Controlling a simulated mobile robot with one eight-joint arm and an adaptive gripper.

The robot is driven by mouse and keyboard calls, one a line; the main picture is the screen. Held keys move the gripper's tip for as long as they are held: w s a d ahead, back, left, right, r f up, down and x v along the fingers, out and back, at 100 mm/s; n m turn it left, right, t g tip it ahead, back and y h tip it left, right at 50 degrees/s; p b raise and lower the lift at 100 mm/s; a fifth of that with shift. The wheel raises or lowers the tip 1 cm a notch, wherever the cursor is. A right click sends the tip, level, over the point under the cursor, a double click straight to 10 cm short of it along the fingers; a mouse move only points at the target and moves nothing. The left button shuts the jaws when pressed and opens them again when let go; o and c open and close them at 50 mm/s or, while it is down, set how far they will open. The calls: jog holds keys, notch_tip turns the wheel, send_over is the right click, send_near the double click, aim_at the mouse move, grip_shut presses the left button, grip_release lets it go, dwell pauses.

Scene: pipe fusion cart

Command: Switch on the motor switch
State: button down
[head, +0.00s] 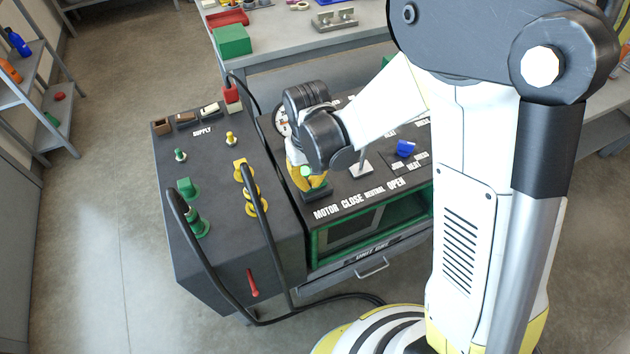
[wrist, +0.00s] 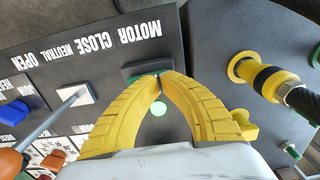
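The motor switch (wrist: 148,72) has a dark base with a green part, beside the white MOTOR label on the black panel. A light green round knob (wrist: 158,110) shows between my fingers in the wrist view, and also in the head view (head: 306,171). My gripper (wrist: 158,82) points down at the switch. Its curved yellow fingers come together at the tips, between base and knob, and appear shut on the switch's stem. The fingers hide the stem and part of the base. My gripper (head: 313,184) partly hides the switch in the head view too.
A lever with white base (wrist: 72,97), rod and orange knob (wrist: 10,162) stands close by. A blue control (head: 405,148) lies beyond it. The supply box (head: 215,270) on the left carries yellow couplings (head: 245,188) and black hoses (head: 195,250). A drawer (head: 370,267) is below.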

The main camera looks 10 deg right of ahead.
jog(key=shift+r+p, duration=2.4)
jog(key=shift+r, duration=1.1)
jog(key=shift+d+r, duration=0.1)
jog(key=shift+r, duration=0.05)
jog(key=s+d+r+m+t, duration=0.1)
jog(key=s+d+r+t, duration=0.2)
jog(key=s+d+r, duration=0.2)
jog(key=s+d+r+m+t, duration=0.2)
jog(key=s+d+r+t, duration=0.2)
jog(key=d+r, duration=0.4)
jog(key=w+v, duration=0.1)
jog(key=v, duration=0.3)
jog(key=shift+s+d+r, duration=0.15)
jog(key=shift+s+r, duration=0.1)
jog(key=shift+r, duration=0.3)
